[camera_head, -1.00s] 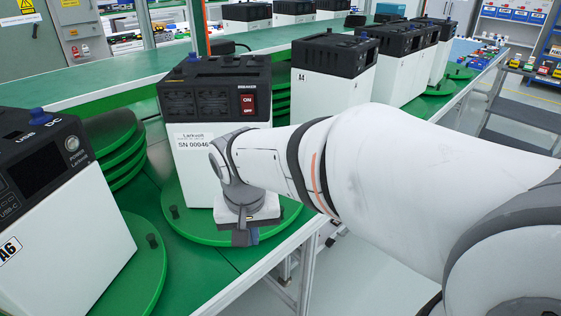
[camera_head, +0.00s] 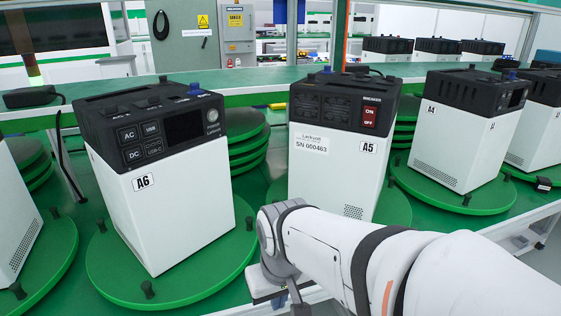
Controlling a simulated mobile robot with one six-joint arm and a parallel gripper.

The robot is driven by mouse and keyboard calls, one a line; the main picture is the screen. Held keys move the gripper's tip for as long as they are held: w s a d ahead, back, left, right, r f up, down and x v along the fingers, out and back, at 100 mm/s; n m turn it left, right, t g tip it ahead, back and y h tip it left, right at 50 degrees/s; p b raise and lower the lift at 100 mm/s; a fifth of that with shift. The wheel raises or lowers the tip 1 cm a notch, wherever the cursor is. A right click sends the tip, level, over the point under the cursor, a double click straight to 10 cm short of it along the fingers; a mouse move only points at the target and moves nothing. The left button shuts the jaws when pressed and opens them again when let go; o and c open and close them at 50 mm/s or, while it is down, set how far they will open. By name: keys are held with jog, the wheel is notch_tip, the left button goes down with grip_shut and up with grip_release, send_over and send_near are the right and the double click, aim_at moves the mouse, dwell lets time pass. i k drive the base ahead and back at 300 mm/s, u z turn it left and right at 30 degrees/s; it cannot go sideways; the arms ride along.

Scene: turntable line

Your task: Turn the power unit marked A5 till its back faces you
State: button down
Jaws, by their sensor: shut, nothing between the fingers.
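The power unit marked A5 (camera_head: 322,172) stands upright on its green turntable (camera_head: 396,207). No display shows on that side. My gripper (camera_head: 299,308) is shut and empty at the bottom edge of the picture, in front of and left of A5's turntable; its fingertips are partly cut off. I see no contact with the turntable. My arm hides the front of that turntable and the unit's lower edge.
Unit A6 (camera_head: 172,212) stands left on a turntable with black pegs, its display side towards me. Unit A4 (camera_head: 448,145) stands right on another turntable. Stacked green discs (camera_head: 248,148) lie behind, between A6 and A5. A raised green shelf (camera_head: 235,97) runs behind.

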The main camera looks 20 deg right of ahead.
aim_at(393, 208)
jog(key=u, duration=0.45)
jog(key=k, duration=1)
jog(key=z, duration=1.15)
jog(key=i, duration=1.5)
jog(key=z, duration=0.05)
